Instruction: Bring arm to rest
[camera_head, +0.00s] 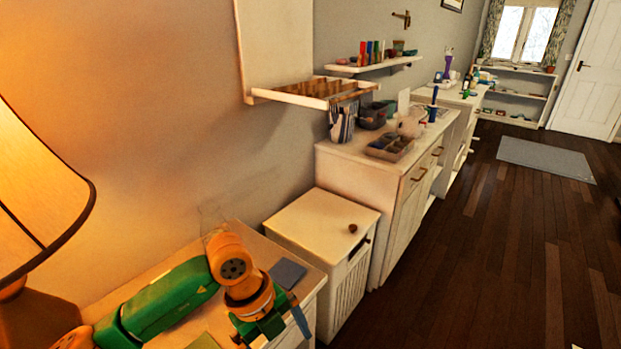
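My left arm, green and orange, comes in from the lower left and reaches over a pale wooden tabletop. My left gripper (277,328) is at the bottom of the view, pointing down near the tabletop's right end. Its fingertips are partly cut off or hidden, so I cannot tell whether it is open or shut. A thin blue-grey strip (300,320) shows beside it; I cannot tell if it is held. My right gripper is not in view.
A lit lamp (35,190) stands at the left, close to my arm. A dark flat item (288,273) lies on the tabletop. A white hamper (325,232) and a long cabinet (360,160) line the wall.

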